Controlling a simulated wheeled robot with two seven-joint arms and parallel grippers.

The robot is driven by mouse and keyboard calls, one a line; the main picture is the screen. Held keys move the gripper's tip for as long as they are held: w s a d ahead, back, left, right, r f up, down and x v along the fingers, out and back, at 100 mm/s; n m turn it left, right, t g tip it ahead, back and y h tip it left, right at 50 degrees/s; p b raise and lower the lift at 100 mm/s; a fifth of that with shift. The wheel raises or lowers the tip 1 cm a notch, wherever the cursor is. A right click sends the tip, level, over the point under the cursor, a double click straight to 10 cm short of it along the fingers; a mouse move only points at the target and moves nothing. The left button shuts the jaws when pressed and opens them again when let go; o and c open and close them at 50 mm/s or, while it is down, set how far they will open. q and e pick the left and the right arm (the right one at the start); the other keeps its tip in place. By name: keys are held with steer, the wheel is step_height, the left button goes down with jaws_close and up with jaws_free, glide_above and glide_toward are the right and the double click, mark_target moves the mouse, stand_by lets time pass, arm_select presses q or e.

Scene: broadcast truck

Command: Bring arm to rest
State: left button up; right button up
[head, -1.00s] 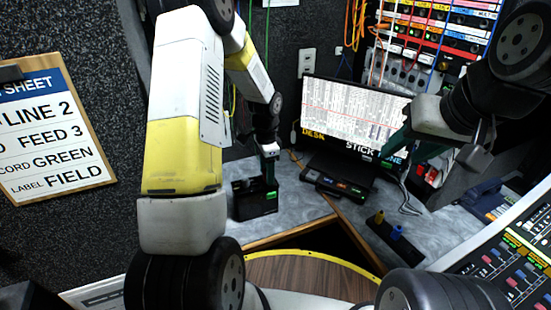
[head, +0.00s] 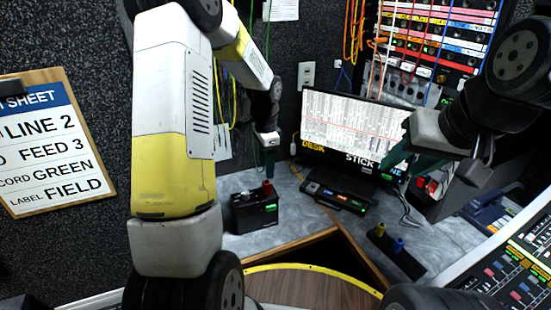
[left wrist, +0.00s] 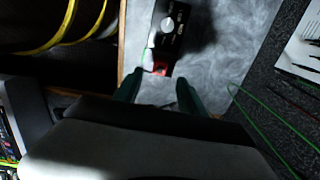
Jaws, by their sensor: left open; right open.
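My left gripper (head: 268,165) hangs above a small black box (head: 256,212) on the grey desk, its fingers pointing down. In the left wrist view my left gripper (left wrist: 158,92) shows two green fingers spread apart with nothing between them. The box (left wrist: 178,22) lies beyond the fingertips there, with a red part (left wrist: 160,69) on its near end. In the head view the red part stands on top of the box, and a green light glows on its side. My right gripper (head: 402,152) is in front of the monitor's right side; its fingertips are partly hard to make out.
A lit monitor (head: 350,125) stands behind a black device (head: 340,192). A black strip with yellow and blue plugs (head: 397,247) lies right of it. A mixing console (head: 515,270) is at lower right, a patch rack (head: 430,40) behind, a clipboard (head: 50,150) left.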

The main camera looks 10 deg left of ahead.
arm_select(q)
steer(key=s+r+n+t, duration=0.25)
steer(key=s+r, duration=0.25)
steer(key=r, duration=0.3)
steer(key=s+r+n+t, duration=0.1)
steer(key=s+r+n, duration=0.2)
steer(key=s+r, duration=0.35)
steer(key=s+d+r+n+t+h, duration=0.2)
steer(key=s+r+n, duration=0.3)
steer(key=s, duration=0.7)
steer(key=shift+s+r+n+t, duration=0.35)
steer(key=shift+s+r, duration=0.05)
steer(key=shift+r, duration=0.55)
